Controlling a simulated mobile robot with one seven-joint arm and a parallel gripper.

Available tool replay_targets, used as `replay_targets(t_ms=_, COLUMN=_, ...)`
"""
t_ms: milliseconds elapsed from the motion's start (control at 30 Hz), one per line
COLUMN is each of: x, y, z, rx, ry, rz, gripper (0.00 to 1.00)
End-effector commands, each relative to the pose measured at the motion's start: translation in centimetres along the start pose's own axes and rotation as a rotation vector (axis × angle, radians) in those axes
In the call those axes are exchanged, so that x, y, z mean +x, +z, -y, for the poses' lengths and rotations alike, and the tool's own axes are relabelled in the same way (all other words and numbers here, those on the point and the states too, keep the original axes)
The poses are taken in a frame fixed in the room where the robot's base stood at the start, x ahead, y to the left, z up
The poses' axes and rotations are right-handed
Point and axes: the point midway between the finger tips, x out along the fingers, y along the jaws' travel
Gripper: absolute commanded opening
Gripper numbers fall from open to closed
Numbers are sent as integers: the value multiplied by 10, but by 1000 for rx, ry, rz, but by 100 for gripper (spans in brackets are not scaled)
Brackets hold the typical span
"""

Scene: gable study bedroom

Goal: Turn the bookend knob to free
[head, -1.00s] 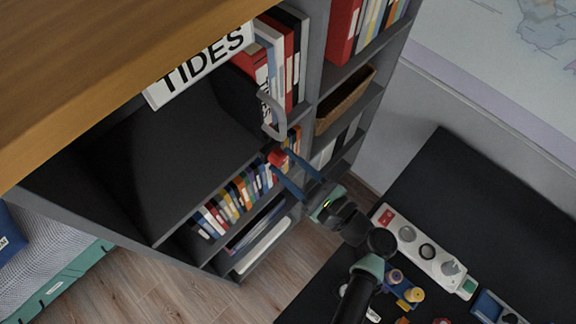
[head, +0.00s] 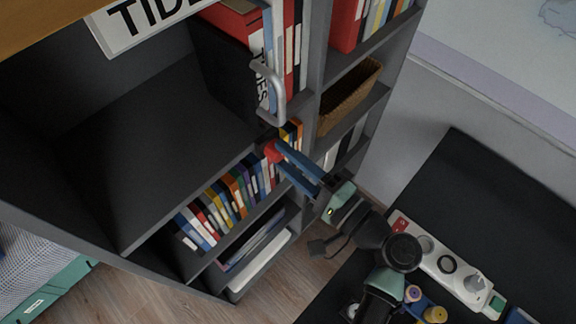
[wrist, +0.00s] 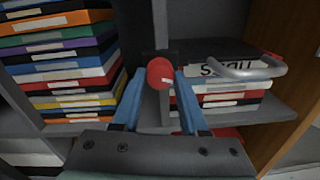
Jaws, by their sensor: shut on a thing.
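The bookend knob is a round red knob (wrist: 158,72) with a small pale mark at its right side in the wrist view. It sits on a dark mount at the front edge of an upright divider between shelf bays. In the head view the red knob (head: 271,153) shows at the front of the shelf. My gripper (wrist: 159,78) has its blue fingers on either side of the knob and is shut on it. In the head view my gripper (head: 279,157) reaches in from the lower right. The fingertips partly cover the knob there.
A curved grey handle (head: 272,92) stands close above the knob, beside red and white binders. Several coloured cases (head: 228,200) fill the shelf to the left. A wicker basket (head: 348,97) is to the right. A power strip (head: 440,263) lies on the dark surface lower right.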

Motion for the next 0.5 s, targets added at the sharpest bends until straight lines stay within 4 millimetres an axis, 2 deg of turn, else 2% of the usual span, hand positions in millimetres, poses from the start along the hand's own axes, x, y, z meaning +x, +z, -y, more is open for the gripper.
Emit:
replay_targets(t_ms=33, x=0, y=-1, z=-6, rx=-44, ry=-1, rz=1, gripper=0)
replay_targets(t_ms=500, x=0, y=-1, z=-2, rx=-319, ry=-1, rz=10, gripper=0)
